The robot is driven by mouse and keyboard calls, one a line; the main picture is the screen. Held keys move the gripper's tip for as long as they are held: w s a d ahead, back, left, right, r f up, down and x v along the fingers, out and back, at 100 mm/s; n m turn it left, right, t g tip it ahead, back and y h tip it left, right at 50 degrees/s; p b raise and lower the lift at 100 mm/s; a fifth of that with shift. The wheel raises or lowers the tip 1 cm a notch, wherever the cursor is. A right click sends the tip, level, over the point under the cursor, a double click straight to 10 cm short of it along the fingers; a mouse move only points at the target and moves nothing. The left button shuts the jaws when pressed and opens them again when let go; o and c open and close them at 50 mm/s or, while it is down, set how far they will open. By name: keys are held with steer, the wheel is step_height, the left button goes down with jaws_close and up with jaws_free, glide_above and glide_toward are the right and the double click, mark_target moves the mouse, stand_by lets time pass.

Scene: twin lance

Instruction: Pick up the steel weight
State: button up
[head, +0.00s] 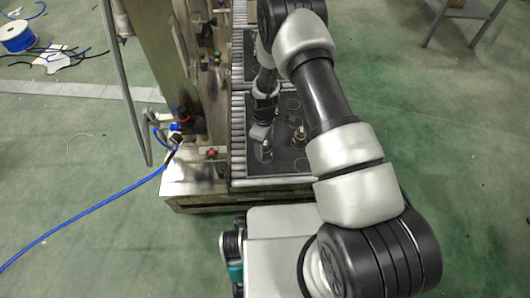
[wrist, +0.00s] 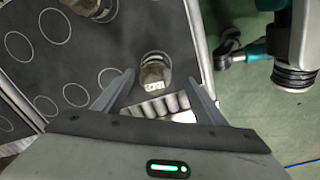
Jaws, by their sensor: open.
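A small metal cylinder, seemingly the steel weight (wrist: 155,68), stands on a dark mat (wrist: 160,20) marked with thin circles. In the wrist view my gripper (wrist: 160,79) is open, with one finger on each side of the near part of this cylinder and no clear contact. A second similar metal piece (wrist: 98,8) is cut off at the top of the wrist view. In the head view two small metal pieces stand on the mat, one at the left (head: 266,151) and one at the right (head: 299,138). My gripper (head: 260,132) is beside the left one, partly hidden by my arm.
A roller conveyor (head: 238,130) edges the mat. A tall metal machine frame (head: 165,60) with hoses stands close on the left. A blue cable (head: 95,208) runs over the green floor. The floor at the right is mostly clear.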

mark_target(265, 150)
steer(key=shift+w+d+f+b, duration=0.15)
steer(key=shift+f+b, duration=0.2)
steer(key=shift+f, duration=0.65)
steer(key=shift+w+a+f+b, duration=0.1)
steer(key=shift+f+b, duration=0.25)
steer(key=shift+f, duration=0.65)
steer(key=shift+w+d+f+b, duration=0.15)
steer(key=shift+f+b, duration=0.2)
steer(key=shift+f, duration=0.65)
jaws_close()
steer(key=shift+r, duration=0.1)
